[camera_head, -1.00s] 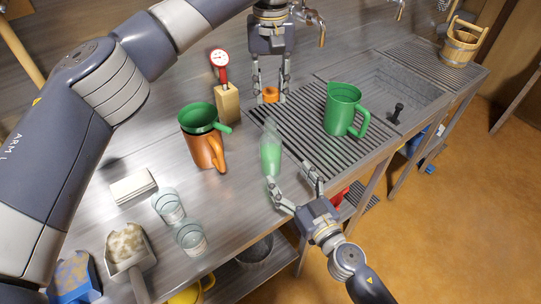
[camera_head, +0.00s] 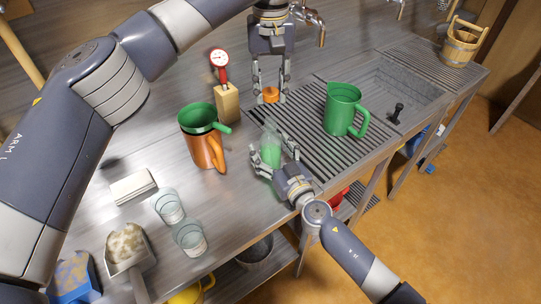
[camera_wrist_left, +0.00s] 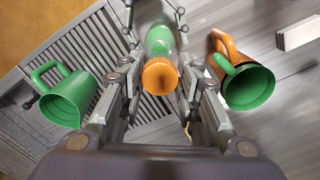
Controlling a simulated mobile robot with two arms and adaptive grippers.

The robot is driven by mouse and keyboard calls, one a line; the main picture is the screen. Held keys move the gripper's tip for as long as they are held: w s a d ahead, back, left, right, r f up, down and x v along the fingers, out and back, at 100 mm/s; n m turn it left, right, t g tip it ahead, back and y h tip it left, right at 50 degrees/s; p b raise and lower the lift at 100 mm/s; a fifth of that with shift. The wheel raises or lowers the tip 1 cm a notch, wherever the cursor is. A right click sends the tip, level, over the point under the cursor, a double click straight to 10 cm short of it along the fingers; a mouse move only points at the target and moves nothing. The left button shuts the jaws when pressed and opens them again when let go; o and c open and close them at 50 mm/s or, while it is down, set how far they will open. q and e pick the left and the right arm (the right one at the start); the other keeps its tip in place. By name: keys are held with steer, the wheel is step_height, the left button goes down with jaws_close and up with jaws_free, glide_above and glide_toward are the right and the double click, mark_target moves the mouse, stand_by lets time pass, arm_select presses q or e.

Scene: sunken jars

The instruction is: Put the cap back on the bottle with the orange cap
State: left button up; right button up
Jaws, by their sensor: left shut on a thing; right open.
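The orange cap (camera_head: 271,95) is between the fingers of my left gripper (camera_head: 271,92), which is shut on it above the drainboard. The cap also shows in the left wrist view (camera_wrist_left: 159,75). The bottle (camera_head: 270,150) is clear with green contents and stands near the front edge of the counter, partly hidden. My right gripper (camera_head: 272,165) is open, with its fingers around the bottle's lower part; I cannot tell whether they touch it. In the left wrist view the bottle (camera_wrist_left: 159,38) lies beyond the cap.
A green pitcher (camera_head: 342,110) stands on the ribbed drainboard to the right. An orange jug (camera_head: 206,152) with a green funnel (camera_head: 199,118) stands left of the bottle. A gauge on a wooden block (camera_head: 228,104) is behind. Two glasses (camera_head: 168,206) are at the front left.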

steer(key=c, duration=1.6)
arm_select(q)
steer(key=shift+f, duration=2.45)
arm_select(e)
steer(key=shift+c, duration=0.2)
arm_select(q)
steer(key=shift+f, duration=0.9)
steer(key=shift+f, duration=0.55)
